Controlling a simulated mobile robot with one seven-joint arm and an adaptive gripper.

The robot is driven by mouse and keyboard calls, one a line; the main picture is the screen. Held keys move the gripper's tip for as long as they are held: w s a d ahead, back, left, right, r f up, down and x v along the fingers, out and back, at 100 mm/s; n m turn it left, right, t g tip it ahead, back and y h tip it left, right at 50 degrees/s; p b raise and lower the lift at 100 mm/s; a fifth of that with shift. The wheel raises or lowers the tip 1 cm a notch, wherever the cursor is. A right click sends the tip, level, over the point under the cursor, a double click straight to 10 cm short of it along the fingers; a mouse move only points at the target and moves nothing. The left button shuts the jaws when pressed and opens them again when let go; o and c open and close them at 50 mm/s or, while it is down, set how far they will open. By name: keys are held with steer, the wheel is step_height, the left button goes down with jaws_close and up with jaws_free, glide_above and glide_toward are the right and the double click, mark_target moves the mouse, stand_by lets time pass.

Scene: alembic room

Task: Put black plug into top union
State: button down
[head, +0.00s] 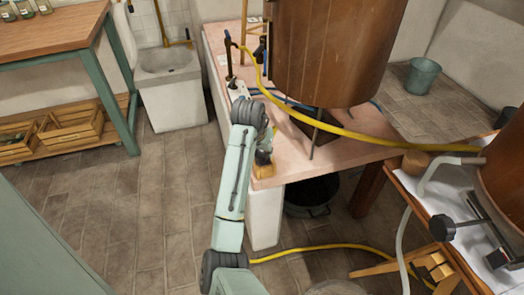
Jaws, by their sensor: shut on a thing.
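My arm reaches up over the front left corner of the pink worktop. My gripper (263,152) is a small dark shape just right of the arm's upper joint, low over that corner. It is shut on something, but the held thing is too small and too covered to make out. I cannot pick out the black plug for certain. I cannot tell which fitting is the top union. A yellow hose (330,125) runs from a dark upright pipe (229,65) at the worktop's back left across to the right.
A large copper-brown vessel (335,45) stands over the worktop (340,152). A yellowish block (264,171) is at its front corner. A second vessel (505,165) and a grey hose (425,180) are at right. A dark tub (310,197) sits below. Floor (110,215) at left is clear.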

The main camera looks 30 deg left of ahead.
steer(key=c, duration=1.1)
jaws_free()
steer(key=shift+r, duration=0.1)
steer(key=shift+r+p, duration=2.2)
steer(key=shift+r, duration=0.1)
steer(key=shift+r+p, duration=0.45)
steer(key=shift+r, duration=0.7)
steer(key=shift+s, duration=0.1)
